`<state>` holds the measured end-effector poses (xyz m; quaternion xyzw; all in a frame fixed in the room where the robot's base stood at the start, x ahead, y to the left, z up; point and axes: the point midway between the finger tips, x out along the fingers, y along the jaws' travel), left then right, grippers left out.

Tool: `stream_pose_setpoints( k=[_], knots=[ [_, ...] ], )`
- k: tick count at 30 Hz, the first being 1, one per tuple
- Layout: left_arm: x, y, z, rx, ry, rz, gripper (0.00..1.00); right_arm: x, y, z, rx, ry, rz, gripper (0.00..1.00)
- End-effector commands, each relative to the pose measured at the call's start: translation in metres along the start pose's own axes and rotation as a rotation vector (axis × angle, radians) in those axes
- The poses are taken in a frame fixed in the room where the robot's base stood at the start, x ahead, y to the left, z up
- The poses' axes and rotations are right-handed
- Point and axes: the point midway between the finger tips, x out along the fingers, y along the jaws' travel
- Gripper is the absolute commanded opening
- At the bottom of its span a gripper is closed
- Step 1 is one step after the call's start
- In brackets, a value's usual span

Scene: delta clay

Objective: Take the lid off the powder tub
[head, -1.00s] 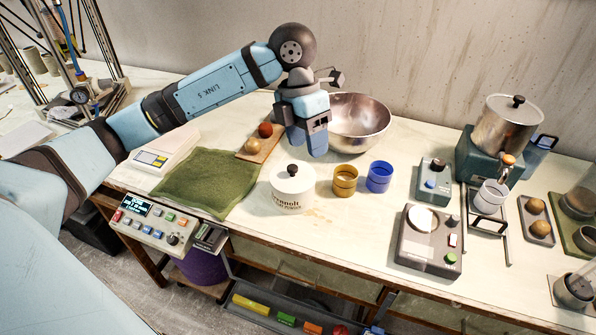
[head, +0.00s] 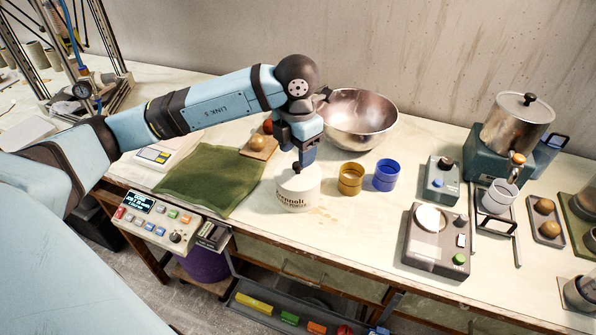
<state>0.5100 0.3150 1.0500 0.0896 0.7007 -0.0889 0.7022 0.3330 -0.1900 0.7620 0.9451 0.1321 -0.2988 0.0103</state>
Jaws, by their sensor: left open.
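The powder tub (head: 297,198) is a white round pot with dark lettering, upright on the bench near its front edge. Its pale lid (head: 290,178) sits on top, with a small dark knob (head: 297,167) at the centre. My left gripper (head: 302,162) points down over the lid, its fingers beside the knob. It is open and partly hides the knob, so I cannot tell whether it touches. My right gripper is out of view.
A yellow cup (head: 351,179) and a blue cup (head: 386,175) stand right of the tub. A metal bowl (head: 372,120) is behind. A green mat (head: 205,185) and control box (head: 150,222) lie left. A grey scale-like device (head: 428,255) stands further right.

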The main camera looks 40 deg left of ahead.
Motion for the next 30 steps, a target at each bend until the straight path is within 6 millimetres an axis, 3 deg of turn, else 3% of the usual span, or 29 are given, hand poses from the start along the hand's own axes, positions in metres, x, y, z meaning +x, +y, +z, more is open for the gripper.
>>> stream_pose_setpoints(
  k=[7, 14, 16, 21, 30],
  knots=[
    [0.037, -0.002, 0.000, 0.001, 0.004, -0.001, 0.55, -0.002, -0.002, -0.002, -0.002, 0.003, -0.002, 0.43],
    [0.041, -0.002, 0.001, 0.001, 0.002, -0.001, 0.55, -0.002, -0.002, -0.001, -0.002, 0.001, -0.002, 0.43],
    [0.041, -0.002, 0.001, 0.001, 0.002, -0.001, 0.46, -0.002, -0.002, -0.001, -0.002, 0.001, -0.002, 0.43],
    [0.041, -0.002, 0.001, 0.001, 0.002, -0.001, 0.07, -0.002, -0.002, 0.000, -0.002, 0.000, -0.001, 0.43],
    [0.041, -0.002, 0.001, 0.001, 0.001, -0.001, 0.04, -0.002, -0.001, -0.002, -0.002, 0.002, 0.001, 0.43]
  ],
)
